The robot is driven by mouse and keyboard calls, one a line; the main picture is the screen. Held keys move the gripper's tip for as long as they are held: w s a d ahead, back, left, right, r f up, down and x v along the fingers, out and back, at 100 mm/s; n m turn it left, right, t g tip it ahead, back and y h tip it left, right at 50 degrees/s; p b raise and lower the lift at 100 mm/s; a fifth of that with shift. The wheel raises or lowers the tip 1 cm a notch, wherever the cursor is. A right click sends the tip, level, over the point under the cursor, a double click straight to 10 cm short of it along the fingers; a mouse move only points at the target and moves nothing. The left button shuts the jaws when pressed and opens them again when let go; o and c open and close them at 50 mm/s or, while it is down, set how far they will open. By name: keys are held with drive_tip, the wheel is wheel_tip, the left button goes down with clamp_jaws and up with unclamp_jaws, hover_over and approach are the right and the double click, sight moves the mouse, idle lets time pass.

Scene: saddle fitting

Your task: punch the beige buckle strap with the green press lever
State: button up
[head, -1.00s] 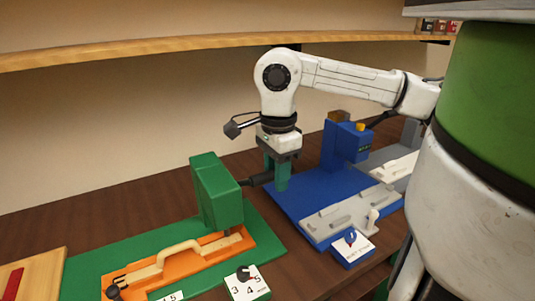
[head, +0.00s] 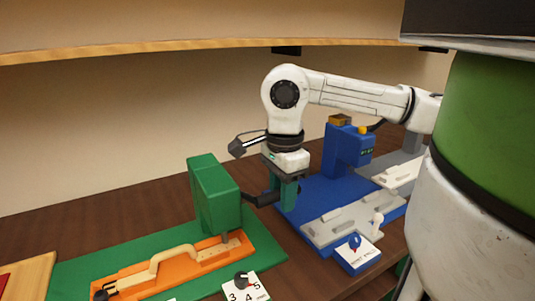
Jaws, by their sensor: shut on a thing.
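The green press (head: 213,195) stands on a green base plate at the left of the middle. Its black lever (head: 262,198) sticks out to the right from the press body. My gripper (head: 284,197), with green fingers, is shut on the outer end of the lever; the fingers partly hide that end. The beige buckle strap (head: 172,256) lies in an orange fixture (head: 190,269), with a raised loop in its middle and a dark buckle at its left end. Its right end, with small holes, lies under the press head.
A blue machine (head: 345,147) on a blue base with a grey fixture (head: 352,219) stands to the right. A numbered dial block (head: 246,287) and a blue switch box (head: 356,254) sit at the front. A wooden shelf runs along the wall.

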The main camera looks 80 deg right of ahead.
drive_tip(key=shift+s+a+f+b, duration=0.15)
drive_tip(key=shift+a+f+b, duration=0.05)
drive_tip(key=shift+f+b, duration=0.6)
drive_tip(key=shift+s+a+f+b, duration=0.15)
drive_tip(key=shift+s+f+b, duration=0.05)
drive_tip(key=shift+f+b, duration=0.6)
drive_tip(key=shift+s+a+f+b, duration=0.15)
drive_tip(key=shift+a+f+b, duration=0.05)
drive_tip(key=shift+f+b, duration=0.6)
wheel_tip(320, 180, down, 4)
drive_tip(key=b, duration=0.4)
drive_tip(key=shift+s+a+b, duration=0.15)
drive_tip(key=shift+b, duration=0.25)
drive_tip(key=shift+o, duration=0.2)
drive_tip(key=shift+r+p, duration=0.55)
drive_tip(key=shift+r, duration=1.25)
